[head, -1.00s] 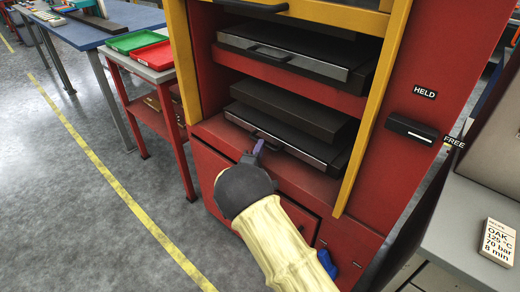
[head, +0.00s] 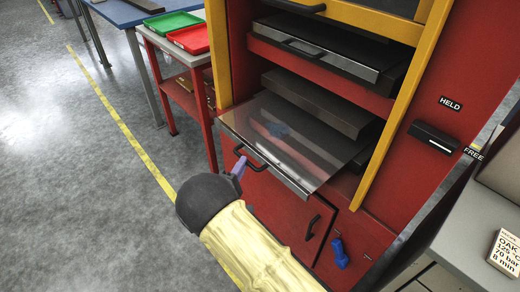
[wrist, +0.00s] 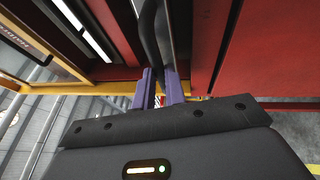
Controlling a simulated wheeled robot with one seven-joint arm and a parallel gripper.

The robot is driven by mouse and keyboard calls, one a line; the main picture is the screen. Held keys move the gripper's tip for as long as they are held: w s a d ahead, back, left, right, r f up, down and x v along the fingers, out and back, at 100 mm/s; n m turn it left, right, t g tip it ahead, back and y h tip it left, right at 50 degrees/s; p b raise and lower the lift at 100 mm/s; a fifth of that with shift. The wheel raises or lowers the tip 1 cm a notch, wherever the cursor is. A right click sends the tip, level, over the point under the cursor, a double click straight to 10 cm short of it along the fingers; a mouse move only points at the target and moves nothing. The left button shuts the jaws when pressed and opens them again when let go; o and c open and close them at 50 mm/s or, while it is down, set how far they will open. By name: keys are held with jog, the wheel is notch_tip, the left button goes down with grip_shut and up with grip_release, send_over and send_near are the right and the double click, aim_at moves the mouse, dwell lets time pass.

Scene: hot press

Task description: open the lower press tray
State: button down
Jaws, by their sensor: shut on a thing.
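The lower press tray (head: 285,140) is pulled out of the red press towards me and shows as a flat, shiny plate. Its dark bar handle (head: 250,158) is on the front edge. My gripper (head: 239,168) is at the handle with its purple fingers shut on it. In the wrist view the fingers (wrist: 160,90) close around the dark handle bar (wrist: 152,45). The upper press tray (head: 315,50) sits inside the press above. The back part of the lower tray is hidden under the dark platen (head: 318,103).
A yellow upright (head: 392,120) stands right of the tray. Below are a red cabinet door (head: 275,205) and a blue object (head: 340,254). Left is a red stand with a green tray (head: 174,23) and a red tray (head: 190,38). The grey floor at left is clear.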

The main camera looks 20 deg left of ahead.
jog(key=s, duration=0.1)
jog(key=s+a, duration=0.1)
jog(key=s, duration=0.1)
jog(key=s+a, duration=0.1)
jog(key=s, duration=0.1)
jog(key=shift+a+f+p, duration=0.15)
jog(key=shift+a+p, duration=0.05)
jog(key=shift+p, duration=0.1)
jog(key=shift+w, duration=0.1)
jog(key=c, duration=1.7)
grip_release()
jog(key=s+f, duration=0.1)
jog(key=s, duration=0.4)
jog(key=s+a+f, duration=0.1)
jog(key=s, duration=0.5)
jog(key=s+f+p, duration=0.1)
jog(key=s, duration=0.5)
jog(key=shift+s+a, duration=0.15)
